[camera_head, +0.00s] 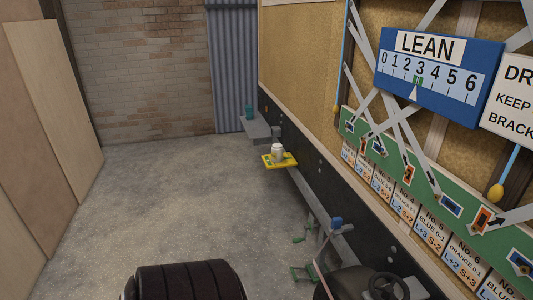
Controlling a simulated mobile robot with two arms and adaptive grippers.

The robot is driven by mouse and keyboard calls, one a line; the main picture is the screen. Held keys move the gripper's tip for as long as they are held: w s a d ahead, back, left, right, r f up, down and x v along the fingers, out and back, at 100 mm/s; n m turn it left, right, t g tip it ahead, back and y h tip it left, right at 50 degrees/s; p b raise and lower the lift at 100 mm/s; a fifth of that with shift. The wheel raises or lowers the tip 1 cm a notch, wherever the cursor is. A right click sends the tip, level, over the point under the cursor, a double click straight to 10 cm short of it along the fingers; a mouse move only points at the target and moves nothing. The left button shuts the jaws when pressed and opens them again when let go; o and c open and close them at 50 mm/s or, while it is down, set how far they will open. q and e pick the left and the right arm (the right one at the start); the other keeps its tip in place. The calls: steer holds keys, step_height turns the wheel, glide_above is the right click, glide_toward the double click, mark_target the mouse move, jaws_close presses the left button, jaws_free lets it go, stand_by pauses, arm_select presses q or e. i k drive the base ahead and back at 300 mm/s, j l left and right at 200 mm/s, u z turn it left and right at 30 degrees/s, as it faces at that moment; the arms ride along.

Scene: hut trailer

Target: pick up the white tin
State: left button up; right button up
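A small white tin (277,149) stands upright on a yellow plate (266,162) at the middle of the head view. The plate sticks out from the dark lower part of the right wall, above the floor. Neither of my grippers can be made out in this view.
A grey ledge (257,130) with a teal cup (248,112) is farther back. Green brackets (303,272) and a blue-topped part (336,223) stand low along the right wall. A dark ribbed shape (184,280) fills the bottom. The grey floor (170,200) is clear at the left.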

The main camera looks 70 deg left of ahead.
mark_target(278, 149)
steer(key=u, duration=2.05)
steer(key=i+j+u, duration=0.1)
steer(key=i+j, duration=0.25)
steer(key=i, duration=0.15)
steer(key=i+j+u, duration=0.1)
steer(key=i+j, duration=0.2)
steer(key=i, duration=0.15)
steer(key=i+j, duration=0.3)
steer(key=i, duration=0.2)
steer(key=u, duration=0.05)
